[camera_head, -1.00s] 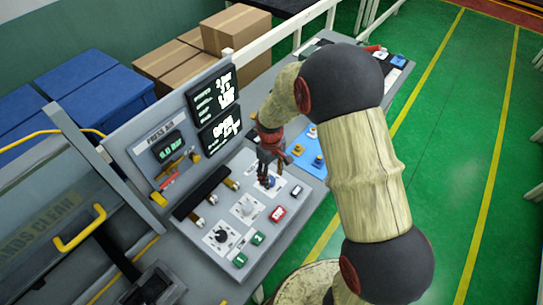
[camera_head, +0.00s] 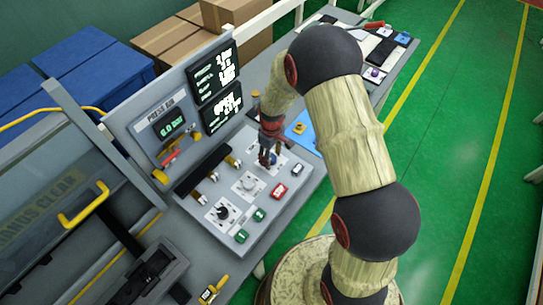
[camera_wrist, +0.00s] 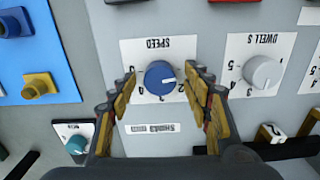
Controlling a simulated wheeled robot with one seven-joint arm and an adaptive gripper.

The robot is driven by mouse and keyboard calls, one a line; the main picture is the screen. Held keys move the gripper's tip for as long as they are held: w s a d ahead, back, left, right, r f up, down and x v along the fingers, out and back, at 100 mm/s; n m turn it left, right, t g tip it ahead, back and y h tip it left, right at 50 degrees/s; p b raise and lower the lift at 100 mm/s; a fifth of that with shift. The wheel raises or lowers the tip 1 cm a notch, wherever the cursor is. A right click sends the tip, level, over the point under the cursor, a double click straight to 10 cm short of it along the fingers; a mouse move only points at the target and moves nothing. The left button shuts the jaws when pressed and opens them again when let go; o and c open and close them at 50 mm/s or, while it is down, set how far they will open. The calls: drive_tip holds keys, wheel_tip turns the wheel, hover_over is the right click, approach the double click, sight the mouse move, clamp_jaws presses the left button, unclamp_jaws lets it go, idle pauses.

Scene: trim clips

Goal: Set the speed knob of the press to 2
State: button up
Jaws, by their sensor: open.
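The blue speed knob (camera_wrist: 160,77) sits on a white plate marked SPEED, which appears upside down in the wrist view. A light mark shows on its lower right face, but its exact setting is hard to read. My gripper (camera_wrist: 159,84) is open, with one finger on each side of the knob and visible gaps between. In the head view my gripper (camera_head: 268,160) points down at the speed knob (camera_head: 273,158), partly covering it. The press panel (camera_head: 207,234) is grey and sloped.
A grey dwell knob (camera_wrist: 263,72) sits to the right of the speed knob in the wrist view. A black knob (camera_head: 222,213), a red button (camera_head: 279,191) and green buttons (camera_head: 259,214) share the panel. A blue plate (camera_wrist: 62,70) with buttons lies left in the wrist view.

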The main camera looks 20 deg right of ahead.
drive_tip(key=shift+c, duration=1.4)
drive_tip(key=c, duration=0.8)
drive_tip(key=shift+c, duration=0.3)
